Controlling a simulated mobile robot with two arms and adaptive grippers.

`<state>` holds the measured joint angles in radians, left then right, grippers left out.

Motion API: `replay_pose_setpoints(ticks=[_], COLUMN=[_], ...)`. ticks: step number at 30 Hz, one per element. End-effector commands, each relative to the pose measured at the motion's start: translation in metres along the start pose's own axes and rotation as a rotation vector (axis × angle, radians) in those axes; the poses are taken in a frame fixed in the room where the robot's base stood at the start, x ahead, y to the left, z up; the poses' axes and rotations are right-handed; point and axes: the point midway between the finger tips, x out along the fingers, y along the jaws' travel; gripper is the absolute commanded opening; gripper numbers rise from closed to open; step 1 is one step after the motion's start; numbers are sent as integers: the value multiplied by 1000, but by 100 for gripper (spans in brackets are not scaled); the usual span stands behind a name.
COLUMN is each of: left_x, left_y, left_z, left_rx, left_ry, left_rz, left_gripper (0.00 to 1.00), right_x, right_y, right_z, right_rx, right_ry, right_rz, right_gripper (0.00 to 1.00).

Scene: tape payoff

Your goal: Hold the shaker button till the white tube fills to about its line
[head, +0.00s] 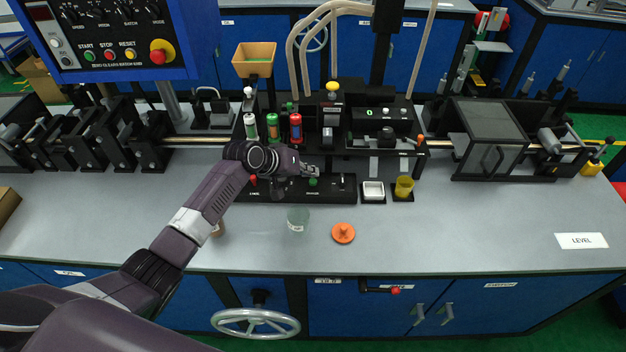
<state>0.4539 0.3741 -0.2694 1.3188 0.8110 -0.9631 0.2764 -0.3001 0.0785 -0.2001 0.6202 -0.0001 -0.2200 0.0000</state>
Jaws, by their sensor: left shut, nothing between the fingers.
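The white tube (250,127) stands upright at the left of a row of three in the black machine, beside a green tube (272,127) and a red tube (295,127). Its line and fill level are too small to read. A low black control panel (228,190) lies in front of the tubes. It carries a green button (313,182) and a red-topped control (253,180); their labels are too small to read. My left gripper (312,170) is shut and empty just above the green button; I cannot tell whether they touch. My right gripper is not in view.
A clear cup (298,219) and an orange lid-like piece (343,233) sit on the grey bench in front. A small white tray (373,190) and a yellow cup (404,187) stand right of the panel. The right bench is mostly clear, with a LEVEL card (581,241).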

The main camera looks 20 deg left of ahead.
Motion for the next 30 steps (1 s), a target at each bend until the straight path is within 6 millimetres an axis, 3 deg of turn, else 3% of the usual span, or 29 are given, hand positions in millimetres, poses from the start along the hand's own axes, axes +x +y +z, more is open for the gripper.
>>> replay_pose_setpoints(ticks=[13,30], left_x=[-33,-33], left_y=[24,24], left_z=[-24,-24], left_rx=[0,0], left_ry=[0,0], left_rz=[0,0], left_gripper=[0,0], right_x=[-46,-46], right_y=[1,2], right_z=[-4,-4], right_rx=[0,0], right_ry=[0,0], right_rz=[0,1], right_gripper=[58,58])
